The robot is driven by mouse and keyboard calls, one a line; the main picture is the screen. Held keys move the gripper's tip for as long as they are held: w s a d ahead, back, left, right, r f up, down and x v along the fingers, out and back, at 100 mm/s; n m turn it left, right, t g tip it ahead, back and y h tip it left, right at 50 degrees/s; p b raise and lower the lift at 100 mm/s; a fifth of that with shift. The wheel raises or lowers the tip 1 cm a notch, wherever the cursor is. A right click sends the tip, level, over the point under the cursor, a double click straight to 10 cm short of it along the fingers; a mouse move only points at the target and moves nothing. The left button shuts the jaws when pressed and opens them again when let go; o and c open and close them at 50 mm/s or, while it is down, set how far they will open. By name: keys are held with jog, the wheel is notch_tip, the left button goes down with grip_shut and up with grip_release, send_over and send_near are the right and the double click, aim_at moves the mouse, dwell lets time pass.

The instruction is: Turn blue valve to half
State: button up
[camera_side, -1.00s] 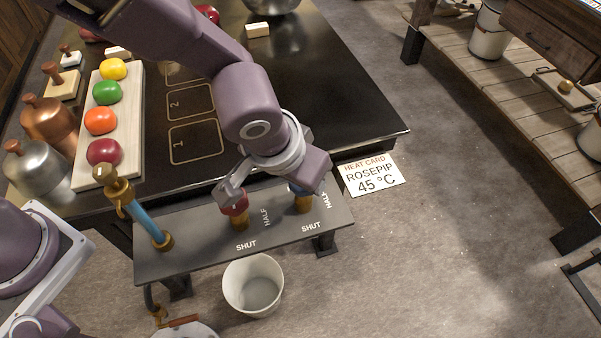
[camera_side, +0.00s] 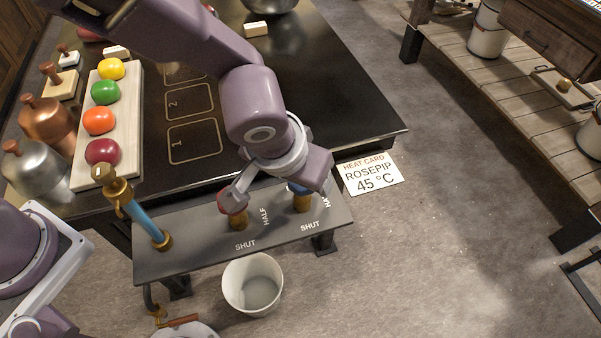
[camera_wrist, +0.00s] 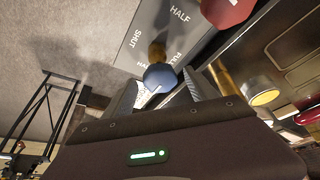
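The blue valve (camera_wrist: 160,77) has a faceted blue knob on a brass stem. In the wrist view it lies between and just beyond the two spread fingers of my gripper (camera_wrist: 163,90), with gaps beside it; contact cannot be told. In the side view my gripper (camera_side: 268,190) is over the valve plate (camera_side: 195,250), and the blue knob (camera_side: 297,187) is largely hidden behind it. The plate's SHUT, HALF and FULL labels are partly covered. The knob's pointer direction cannot be made out.
The red valve (camera_side: 232,204) stands left of the blue one, close to a gripper finger. A blue-handled brass lever (camera_side: 145,222) is at the plate's left. A white bucket (camera_side: 252,284) stands below.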

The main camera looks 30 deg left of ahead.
jog(key=v, duration=0.7)
dwell(0.3)
jog(key=s+a+r, duration=0.1)
jog(key=a+r, duration=0.4)
jog(key=a, duration=0.3)
jog(key=s+a+r, duration=0.2)
jog(key=a+r, duration=0.4)
jog(key=a, duration=0.2)
jog(key=s+a+r+t, duration=0.1)
jog(key=s+a, duration=0.8)
jog(key=s, duration=0.2)
jog(key=shift+s, duration=0.3)
